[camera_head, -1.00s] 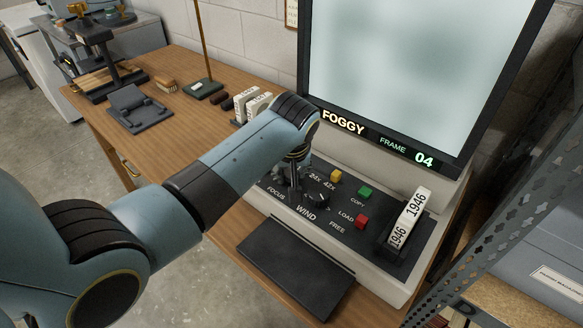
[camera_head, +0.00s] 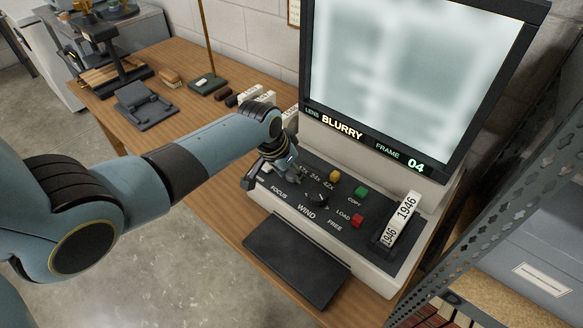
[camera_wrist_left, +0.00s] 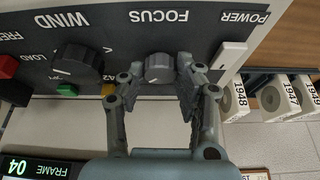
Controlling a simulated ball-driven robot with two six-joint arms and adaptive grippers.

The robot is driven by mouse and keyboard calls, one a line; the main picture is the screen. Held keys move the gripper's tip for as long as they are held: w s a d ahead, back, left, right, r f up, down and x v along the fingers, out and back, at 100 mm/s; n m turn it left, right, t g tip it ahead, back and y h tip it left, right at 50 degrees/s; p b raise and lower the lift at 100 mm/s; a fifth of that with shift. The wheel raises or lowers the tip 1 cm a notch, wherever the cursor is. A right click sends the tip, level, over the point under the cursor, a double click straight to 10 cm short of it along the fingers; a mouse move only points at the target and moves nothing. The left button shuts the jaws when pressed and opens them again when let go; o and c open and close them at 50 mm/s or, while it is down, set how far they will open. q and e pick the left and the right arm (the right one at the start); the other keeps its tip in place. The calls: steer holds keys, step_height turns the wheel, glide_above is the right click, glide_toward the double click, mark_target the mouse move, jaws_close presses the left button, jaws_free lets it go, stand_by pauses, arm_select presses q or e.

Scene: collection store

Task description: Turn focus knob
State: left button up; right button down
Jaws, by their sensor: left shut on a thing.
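The focus knob (camera_wrist_left: 158,68) is a round grey knob under the FOCUS label on the dark control panel (camera_wrist_left: 215,45). In the left wrist view it sits between the two fingers of my left gripper (camera_wrist_left: 158,82), which is shut on it. In the head view my left gripper (camera_head: 284,170) comes down on the left end of the panel and hides the knob. The reader's screen (camera_head: 415,75) shows pale, soft-edged blocks. The strip below it (camera_head: 350,138) reads LENS BLURRY and FRAME 04. My right gripper is not in view.
The wind knob (camera_head: 316,200) is right of the gripper, with yellow (camera_head: 334,175), green (camera_head: 361,192) and red (camera_head: 357,221) buttons beyond. White film boxes (camera_head: 250,93) stand behind my left wrist. A perforated metal shelf post (camera_head: 490,205) rises at the right.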

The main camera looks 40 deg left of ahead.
arm_select(q)
steer(key=shift+m, duration=0.5)
steer(key=shift+h, duration=0.3)
steer(key=o, duration=1.1)
steer(key=shift+o, duration=0.2)
steer(key=shift+r, duration=0.2)
steer(key=v, duration=1.1)
steer(key=shift+r, duration=0.3)
